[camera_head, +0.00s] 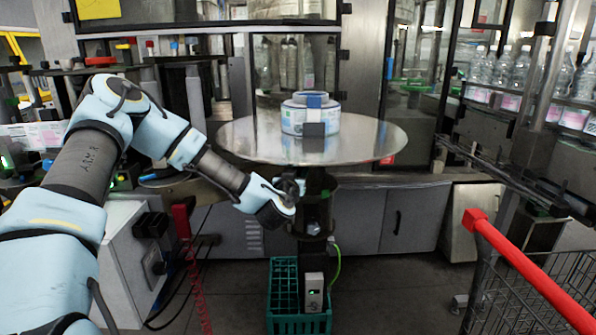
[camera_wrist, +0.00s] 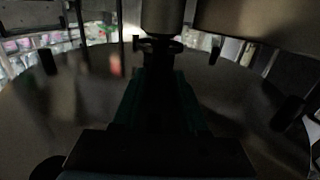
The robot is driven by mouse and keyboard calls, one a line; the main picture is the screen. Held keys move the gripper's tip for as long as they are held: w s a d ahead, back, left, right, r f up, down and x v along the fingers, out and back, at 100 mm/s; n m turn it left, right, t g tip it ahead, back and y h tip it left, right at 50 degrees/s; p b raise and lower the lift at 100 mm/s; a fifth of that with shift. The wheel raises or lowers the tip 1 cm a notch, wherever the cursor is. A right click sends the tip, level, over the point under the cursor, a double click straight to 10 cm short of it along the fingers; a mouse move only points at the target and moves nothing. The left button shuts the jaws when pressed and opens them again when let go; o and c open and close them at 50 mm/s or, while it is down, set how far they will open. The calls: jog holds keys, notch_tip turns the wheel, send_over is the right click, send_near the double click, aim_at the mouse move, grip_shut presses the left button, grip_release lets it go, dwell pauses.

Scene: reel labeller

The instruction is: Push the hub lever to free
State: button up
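The reel (camera_head: 309,116) is a white and blue ring lying on the round metal plate (camera_head: 245,140). A dark hub post (camera_head: 318,215) stands under the plate. My gripper (camera_head: 294,187) is just left of the post, below the plate's front edge. In the wrist view a grey cylinder (camera_wrist: 163,15) shows at the top, with small dark hub parts (camera_wrist: 158,44) at its lower end, straight ahead of my gripper (camera_wrist: 157,75). I cannot make out which part is the lever, or whether my gripper touches it. The gripper's fingers are too dark to read.
A green crate (camera_head: 299,322) stands on the floor below the post, with a small grey box (camera_head: 313,292) above it. A cart with a red handle (camera_head: 530,272) is at the right. Bottles (camera_head: 508,75) line the conveyor behind. A white cabinet (camera_head: 130,265) stands below my arm.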

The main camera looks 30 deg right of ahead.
grip_shut()
dwell(1.0)
